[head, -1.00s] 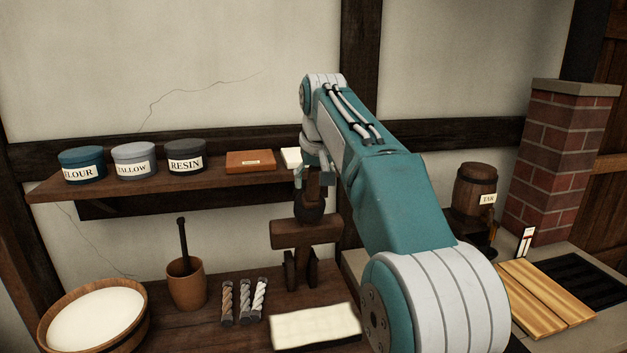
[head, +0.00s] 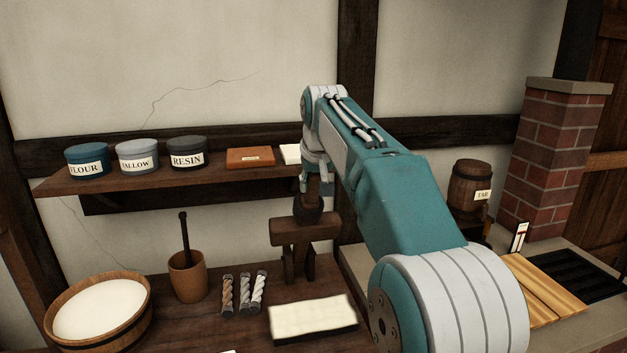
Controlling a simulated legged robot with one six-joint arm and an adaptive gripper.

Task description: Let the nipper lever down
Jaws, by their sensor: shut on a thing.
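The nipper (head: 292,232) is a dark wooden frame with a thick crosspiece on uprights, standing at the back of the bench. A brown lever with a dark rounded part (head: 308,212) stands just above the crosspiece. My gripper (head: 313,186) is at this upright piece, pointing down, and is shut on it. My arm comes in from the lower right and hides part of the gripper, so the fingertips and their exact contact are hard to make out.
A shelf (head: 130,183) with flour, tallow and resin pots is at left. On the bench are a bowl of white stuff (head: 100,308), a mortar with pestle (head: 187,278), several rope pieces (head: 243,293) and a pale pad (head: 312,318). A tar barrel (head: 470,188) stands right.

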